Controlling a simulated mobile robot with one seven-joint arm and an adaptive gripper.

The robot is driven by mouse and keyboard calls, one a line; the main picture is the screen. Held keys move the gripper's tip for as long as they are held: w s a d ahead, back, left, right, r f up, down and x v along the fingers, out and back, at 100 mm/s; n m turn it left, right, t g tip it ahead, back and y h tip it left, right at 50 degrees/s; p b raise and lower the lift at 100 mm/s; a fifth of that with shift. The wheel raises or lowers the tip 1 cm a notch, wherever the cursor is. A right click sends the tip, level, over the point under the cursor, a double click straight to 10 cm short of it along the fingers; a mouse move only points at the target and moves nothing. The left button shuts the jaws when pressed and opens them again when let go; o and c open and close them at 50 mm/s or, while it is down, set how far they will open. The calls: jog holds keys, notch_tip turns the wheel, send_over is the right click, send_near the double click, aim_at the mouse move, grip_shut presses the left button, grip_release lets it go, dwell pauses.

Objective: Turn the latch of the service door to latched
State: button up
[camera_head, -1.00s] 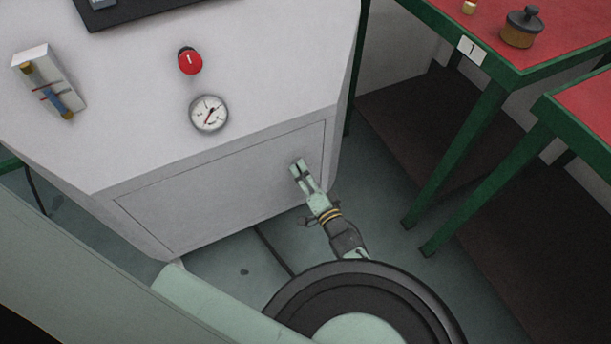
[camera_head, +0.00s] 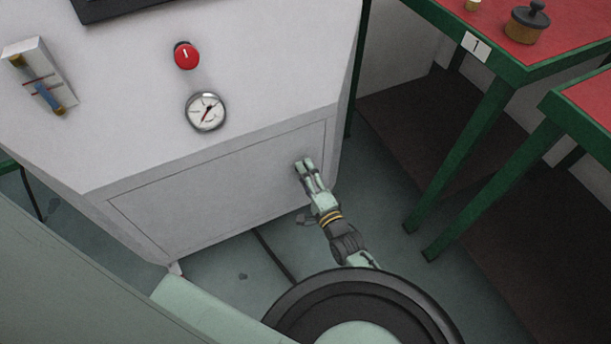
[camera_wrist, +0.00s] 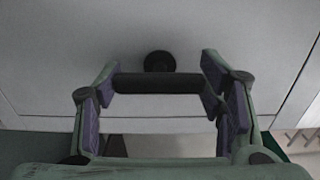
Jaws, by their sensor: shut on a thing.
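The service door (camera_head: 220,190) is the flat grey panel low on the front of the light grey cabinet, and it lies flush in its frame. My gripper (camera_head: 304,166) is at the upper right part of this door. In the wrist view, the latch is a dark horizontal bar (camera_wrist: 158,83) in front of a round dark knob (camera_wrist: 159,61) on the door. My gripper (camera_wrist: 159,66) is shut on the latch bar, with one finger at each end. In the head view my fingers hide the latch.
A red knob (camera_head: 187,55) and a round gauge (camera_head: 206,111) are on the cabinet above the door. A green-framed table with a red top (camera_head: 500,30) stands at the right. A dark cable (camera_head: 274,256) lies on the floor below the door.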

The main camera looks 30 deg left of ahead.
jog(key=o, duration=1.7)
jog(key=v, duration=1.2)
jog(key=shift+r, duration=0.1)
